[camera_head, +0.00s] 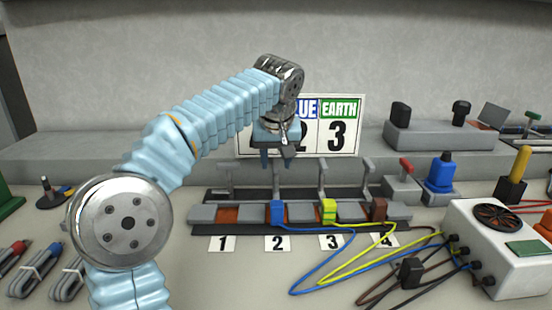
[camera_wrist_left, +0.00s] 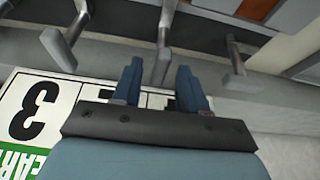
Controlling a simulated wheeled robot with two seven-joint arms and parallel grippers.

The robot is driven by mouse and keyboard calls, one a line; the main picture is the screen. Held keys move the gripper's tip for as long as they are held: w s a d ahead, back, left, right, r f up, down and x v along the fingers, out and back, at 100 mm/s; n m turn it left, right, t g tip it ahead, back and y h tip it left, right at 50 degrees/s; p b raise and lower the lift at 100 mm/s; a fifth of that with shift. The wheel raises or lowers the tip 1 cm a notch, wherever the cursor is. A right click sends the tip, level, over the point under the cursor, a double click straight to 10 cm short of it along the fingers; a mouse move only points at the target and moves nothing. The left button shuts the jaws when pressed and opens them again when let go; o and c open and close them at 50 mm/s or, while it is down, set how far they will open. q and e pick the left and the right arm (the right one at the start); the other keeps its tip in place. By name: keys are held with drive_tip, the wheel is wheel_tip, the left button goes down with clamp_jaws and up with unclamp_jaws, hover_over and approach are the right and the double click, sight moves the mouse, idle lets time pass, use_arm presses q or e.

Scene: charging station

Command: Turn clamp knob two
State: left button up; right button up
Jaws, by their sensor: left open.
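Clamp knob two (camera_head: 276,180) is a grey T-shaped handle on an upright stem, above the label 2 (camera_head: 278,243) and the blue wire end (camera_head: 277,212). My left gripper (camera_head: 278,163) hangs from above at the top of this knob, with its blue fingers apart. The fingers partly cover the knob in the head view. In the left wrist view, my open fingers (camera_wrist_left: 159,66) point toward a grey knob (camera_wrist_left: 164,45) that lines up with the gap between them. I cannot tell whether they touch it. My right gripper is not in view.
Similar grey knobs stand close on either side: knob one (camera_head: 224,178), knob three (camera_head: 322,180) and knob four (camera_head: 366,180). A BLUE/EARTH sign (camera_head: 340,128) stands just behind the clamp rail. Blue, yellow and brown wires run to a white box (camera_head: 500,245) at right.

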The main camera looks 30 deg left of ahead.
use_arm(q)
drive_tip(key=v, duration=1.3)
drive_tip(key=shift+r, duration=0.4)
drive_tip(key=shift+d, duration=0.15)
